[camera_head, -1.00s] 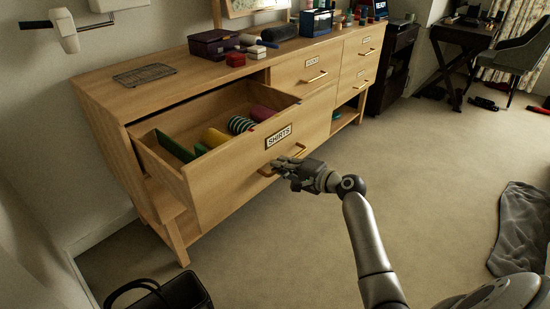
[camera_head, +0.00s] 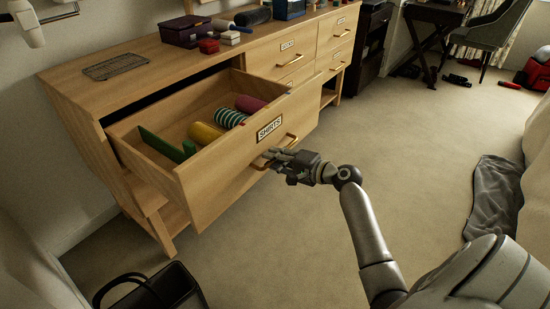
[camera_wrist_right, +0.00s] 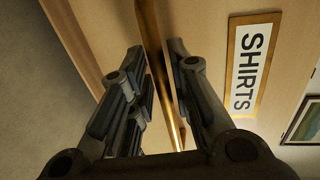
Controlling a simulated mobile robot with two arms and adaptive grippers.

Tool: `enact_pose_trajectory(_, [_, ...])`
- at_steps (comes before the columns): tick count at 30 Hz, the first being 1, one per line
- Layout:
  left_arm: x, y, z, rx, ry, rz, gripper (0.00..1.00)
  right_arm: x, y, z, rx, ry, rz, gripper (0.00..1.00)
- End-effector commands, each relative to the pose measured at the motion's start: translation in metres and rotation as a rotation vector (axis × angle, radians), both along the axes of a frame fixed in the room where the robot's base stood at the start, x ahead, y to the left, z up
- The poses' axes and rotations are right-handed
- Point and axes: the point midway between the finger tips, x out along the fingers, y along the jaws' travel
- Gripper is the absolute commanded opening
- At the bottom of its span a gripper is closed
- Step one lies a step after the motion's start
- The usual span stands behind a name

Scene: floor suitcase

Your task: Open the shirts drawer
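The shirts drawer (camera_head: 225,178) is a wooden drawer with a SHIRTS label, standing well out from the dresser. Rolled clothes in green, yellow, striped and dark red lie inside it. Its brass handle (camera_head: 290,141) is on the front, below the label. The label (camera_wrist_right: 248,65) shows to the right.
The wooden dresser (camera_head: 75,90) stands against the wall, with a wire rack (camera_head: 115,67) and several boxes on top. A black bag (camera_head: 165,290) stands on the floor at bottom left. A grey cloth (camera_head: 493,200) lies at right. The carpet between is clear.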

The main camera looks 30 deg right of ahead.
Motion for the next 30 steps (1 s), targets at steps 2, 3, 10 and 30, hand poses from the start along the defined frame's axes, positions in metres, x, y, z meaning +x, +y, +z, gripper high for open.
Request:
enact_pose_trajectory(2, [0.000, 0.000, 0.000, 0.000, 0.000, 0.000, 0.40, 0.000, 0.000, 0.000, 0.000, -0.001, 0.000, 0.32])
enact_pose_trajectory(3, [0.000, 0.000, 0.000, 0.000, 0.000, 0.000, 0.40, 0.000, 0.000, 0.001, 0.000, -0.001, 0.000, 0.32])
enact_pose_trajectory(10, [0.000, 0.000, 0.000, 0.000, 0.000, 0.001, 0.40, 0.000, 0.000, 0.001, 0.001, -0.003, 0.000, 0.32])
enact_pose_trajectory(30, [0.000, 0.000, 0.000, 0.000, 0.000, 0.001, 0.40, -0.099, -0.035, 0.022, -0.001, -0.001, 0.000, 0.32])
